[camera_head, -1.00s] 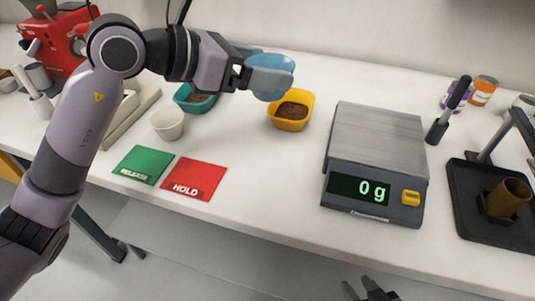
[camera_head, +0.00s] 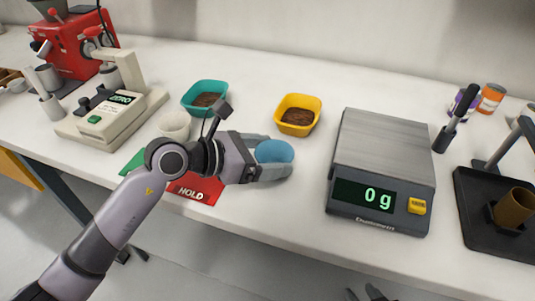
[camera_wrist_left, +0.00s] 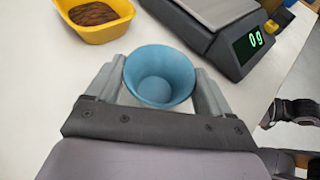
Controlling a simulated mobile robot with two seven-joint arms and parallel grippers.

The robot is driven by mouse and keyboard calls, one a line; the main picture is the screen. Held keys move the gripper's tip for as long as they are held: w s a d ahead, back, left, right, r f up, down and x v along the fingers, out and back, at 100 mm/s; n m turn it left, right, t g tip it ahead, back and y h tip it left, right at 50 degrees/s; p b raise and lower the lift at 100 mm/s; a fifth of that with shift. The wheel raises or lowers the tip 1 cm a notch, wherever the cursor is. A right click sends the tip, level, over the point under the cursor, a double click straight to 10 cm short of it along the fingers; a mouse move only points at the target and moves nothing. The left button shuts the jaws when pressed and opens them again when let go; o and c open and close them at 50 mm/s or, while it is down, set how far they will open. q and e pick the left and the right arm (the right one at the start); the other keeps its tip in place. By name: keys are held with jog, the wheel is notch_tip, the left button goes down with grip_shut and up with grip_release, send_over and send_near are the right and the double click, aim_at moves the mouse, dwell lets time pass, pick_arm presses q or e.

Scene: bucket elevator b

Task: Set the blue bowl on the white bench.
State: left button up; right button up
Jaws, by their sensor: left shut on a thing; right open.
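The blue bowl (camera_head: 274,152) is between the fingers of my left gripper (camera_head: 268,158), which is shut on it. In the left wrist view the bowl (camera_wrist_left: 160,76) is upright and looks empty, with a finger on each side. It is over the white bench (camera_head: 270,215), in front of the yellow bowl and left of the scale. I cannot tell whether its base touches the bench. My right gripper (camera_head: 366,293) shows only at the bottom edge of the head view, open and apart from the bench things.
A yellow bowl (camera_head: 297,128) and a teal bowl (camera_head: 190,112) hold brown grounds. A white cup (camera_head: 174,125), a red HOLD mat (camera_head: 190,193) and a green mat (camera_head: 131,161) lie left. A scale (camera_head: 421,172) reading 0 g stands right. Bench between bowl and scale is clear.

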pick_arm(q)
jog(key=shift+f, duration=0.15)
jog(key=shift+f, duration=0.15)
jog(key=o, duration=1)
jog(key=shift+r, duration=0.2)
jog(key=shift+a+r, duration=0.1)
jog(key=shift+r, duration=0.05)
jog(key=b+v, duration=0.1)
jog(key=v, duration=1)
jog(key=shift+s+a, duration=0.25)
jog(key=shift+s, duration=0.1)
